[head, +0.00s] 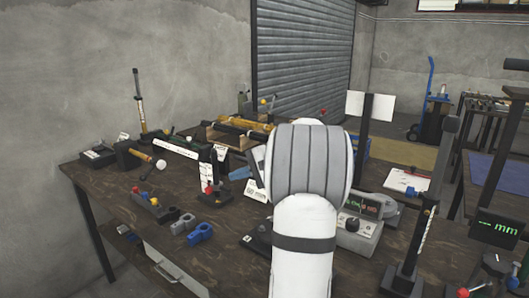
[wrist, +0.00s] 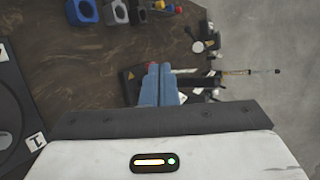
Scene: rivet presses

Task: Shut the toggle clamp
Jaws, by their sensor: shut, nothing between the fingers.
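The likely toggle clamp (head: 214,193) is a dark upright fitting with a red knob and a pale labelled side, at the middle of the bench in the head view. I cannot tell its lever position. In the wrist view its base with a warning triangle (wrist: 130,76) shows just left of my fingers, and the rest is partly hidden behind them. My gripper (wrist: 159,68) has blue fingers pressed together, shut and empty. In the head view only its blue fingers show beside my wrist, just right of the fitting. I cannot tell whether they touch it.
Blue (head: 200,233) and grey (head: 182,224) blocks lie near the front edge. A block with coloured knobs (head: 148,203) is behind them. A black block with a ball-ended lever (head: 130,155) stands further left. A control box (head: 357,236) and black post (head: 420,245) stand right.

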